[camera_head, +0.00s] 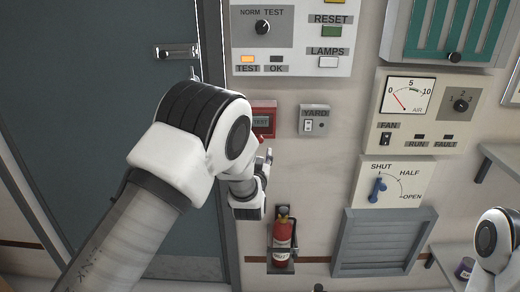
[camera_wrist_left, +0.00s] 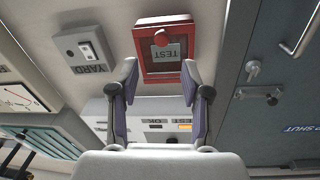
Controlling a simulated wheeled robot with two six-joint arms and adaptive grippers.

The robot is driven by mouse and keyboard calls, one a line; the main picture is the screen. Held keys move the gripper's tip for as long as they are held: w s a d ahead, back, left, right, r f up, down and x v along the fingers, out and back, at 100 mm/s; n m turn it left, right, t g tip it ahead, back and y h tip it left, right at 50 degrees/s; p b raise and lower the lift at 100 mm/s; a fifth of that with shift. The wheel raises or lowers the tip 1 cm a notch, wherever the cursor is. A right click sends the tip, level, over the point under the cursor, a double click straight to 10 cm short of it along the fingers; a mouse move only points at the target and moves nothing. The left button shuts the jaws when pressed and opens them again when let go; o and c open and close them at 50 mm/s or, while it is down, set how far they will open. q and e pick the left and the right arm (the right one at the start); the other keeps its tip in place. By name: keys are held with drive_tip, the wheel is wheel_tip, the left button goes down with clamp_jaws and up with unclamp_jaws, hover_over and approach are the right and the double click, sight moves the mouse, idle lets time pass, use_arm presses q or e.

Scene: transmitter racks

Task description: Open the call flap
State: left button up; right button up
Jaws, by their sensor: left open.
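A red wall box (camera_head: 263,118) with a flap labelled TEST is on the wall right of the door, partly hidden behind my left arm; I take it to be the call flap. In the left wrist view the box (camera_wrist_left: 166,50) appears upside down, with a round red knob (camera_wrist_left: 161,38) on it, and the flap looks closed. My left gripper (camera_wrist_left: 160,78) is open and empty. Its fingers frame the box's edge, seemingly apart from it; the exact distance is unclear. In the head view the left gripper (camera_head: 266,158) is below the box, mostly hidden by my wrist.
A YARD switch box (camera_head: 314,120) is just right of the red box. A NORM/TEST panel (camera_head: 290,38) is above. A fire extinguisher (camera_head: 283,238) hangs below. The blue-grey door (camera_head: 100,60) is at left. Fan and vent panels (camera_head: 395,183) are at right. My right arm shows at lower right.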

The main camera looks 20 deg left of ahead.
sight(260, 141)
use_arm(q)
drive_tip(key=x, duration=0.2)
drive_tip(key=p+x, duration=0.1)
drive_tip(key=x, duration=0.2)
drive_tip(key=p+x, duration=0.1)
drive_tip(key=x, duration=0.1)
drive_tip(key=shift+w+a+f, duration=0.15)
drive_tip(key=shift+w+f, duration=0.1)
drive_tip(key=shift+w, duration=0.1)
clamp_jaws()
